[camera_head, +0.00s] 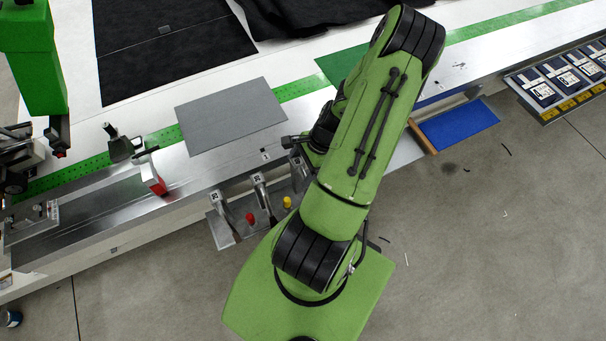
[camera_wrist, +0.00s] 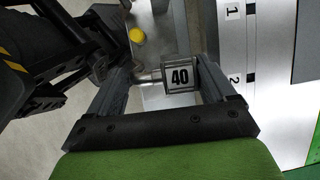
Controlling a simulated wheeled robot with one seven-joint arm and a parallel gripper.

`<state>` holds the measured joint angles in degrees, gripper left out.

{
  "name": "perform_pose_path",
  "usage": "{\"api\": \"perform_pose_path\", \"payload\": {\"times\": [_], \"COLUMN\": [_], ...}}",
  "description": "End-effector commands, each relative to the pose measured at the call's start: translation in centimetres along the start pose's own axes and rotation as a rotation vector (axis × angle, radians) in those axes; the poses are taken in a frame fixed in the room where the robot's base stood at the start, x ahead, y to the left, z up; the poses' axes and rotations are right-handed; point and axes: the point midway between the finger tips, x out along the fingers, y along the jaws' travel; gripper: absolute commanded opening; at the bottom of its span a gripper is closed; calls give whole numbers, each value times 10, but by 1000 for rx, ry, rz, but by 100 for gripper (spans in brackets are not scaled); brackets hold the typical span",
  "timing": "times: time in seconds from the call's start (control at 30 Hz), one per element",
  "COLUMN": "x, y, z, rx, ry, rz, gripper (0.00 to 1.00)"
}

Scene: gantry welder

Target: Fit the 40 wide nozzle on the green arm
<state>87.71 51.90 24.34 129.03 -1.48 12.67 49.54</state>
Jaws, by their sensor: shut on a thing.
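In the wrist view, my gripper (camera_wrist: 165,72) is shut on the nozzle (camera_wrist: 181,76), whose square, light-faced block reads 40. A short metal stem shows at the left of the block, between the fingers. In the head view my own arm covers most of the gripper and the nozzle is not clearly seen. A green arm (camera_head: 36,60), apart from mine, hangs at the upper left, with a dark tool end (camera_head: 58,138) low over the bench. I cannot tell whether that end carries a nozzle.
A rack (camera_head: 222,232) on the bench's front edge bears silver, tagged pieces, a red knob (camera_head: 250,218) and a yellow knob (camera_head: 287,202). Floor space lies at right.

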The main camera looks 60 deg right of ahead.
Motion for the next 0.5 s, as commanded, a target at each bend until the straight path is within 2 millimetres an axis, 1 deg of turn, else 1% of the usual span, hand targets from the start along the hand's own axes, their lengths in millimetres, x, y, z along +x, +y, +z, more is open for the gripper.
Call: {"api": "perform_pose_path", "payload": {"times": [0.03,0.1,0.13,0.17,0.4,0.5], "x": [-5,-14,-18,-23,-71,-85], "y": [-7,-9,-9,-10,-13,-13], "z": [2,4,6,8,28,35], "rx": [-9,-10,-10,-10,-10,-7], "ry": [4,6,8,8,8,5], "rz": [-20,-22,-23,-22,-18,-15], "gripper": [47,33,32,25,24,24]}}
